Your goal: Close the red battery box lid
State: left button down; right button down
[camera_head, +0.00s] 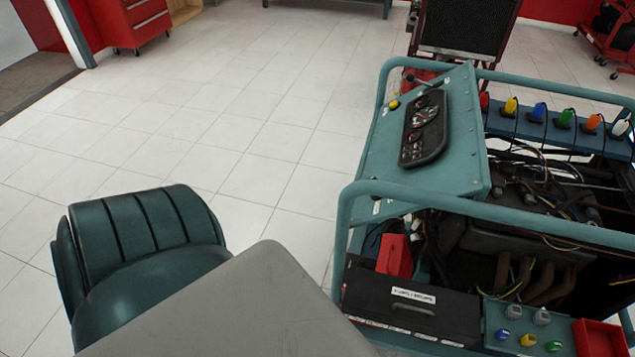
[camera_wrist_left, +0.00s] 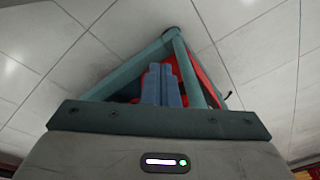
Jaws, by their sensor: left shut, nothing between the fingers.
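A red panel (camera_head: 394,255), which looks like the battery box lid, stands tilted up inside the near left corner of the teal engine trainer. A black box with a white label (camera_head: 410,305) sits just in front of it. What lies below the red panel is hidden. In the left wrist view, my left gripper (camera_wrist_left: 163,72) has its blue-grey fingers together, with nothing between them. A red surface (camera_wrist_left: 207,82) shows behind and to the right of the fingers; I cannot tell whether they touch. Neither gripper shows in the head view.
The trainer's teal tube frame (camera_head: 345,215) surrounds this corner, and tubes (camera_wrist_left: 130,72) also flank the fingers in the wrist view. An instrument panel (camera_head: 425,125) rises behind. A red tray (camera_head: 598,340) is at lower right.

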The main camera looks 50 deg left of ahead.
pick_arm(q)
jog(key=shift+s+a+f, duration=0.1)
jog(key=shift+s+f, duration=0.25)
jog(key=shift+f, duration=0.45)
